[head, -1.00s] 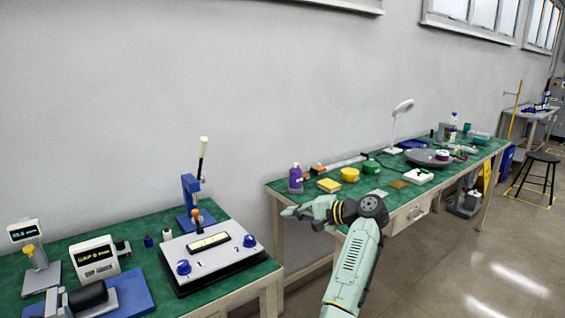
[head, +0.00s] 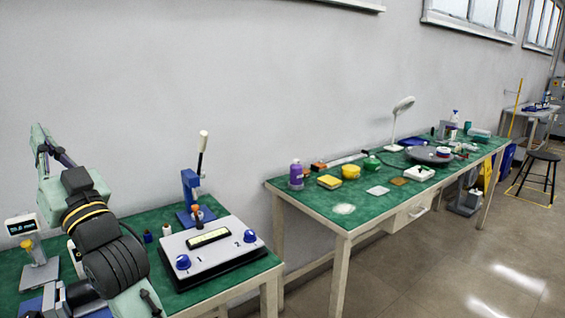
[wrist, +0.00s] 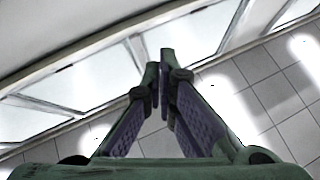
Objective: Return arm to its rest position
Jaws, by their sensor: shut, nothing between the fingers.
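My arm hides most of a white display unit and the roller device on the left bench.
The left bench holds a small display stand (head: 38,262), a white control box with blue knobs (head: 212,250) and a blue lever press (head: 192,195). The right bench (head: 312,200) carries a purple bottle (head: 296,176), a lamp (head: 398,120) and several small items. Floor at right is open around a black stool (head: 543,168).

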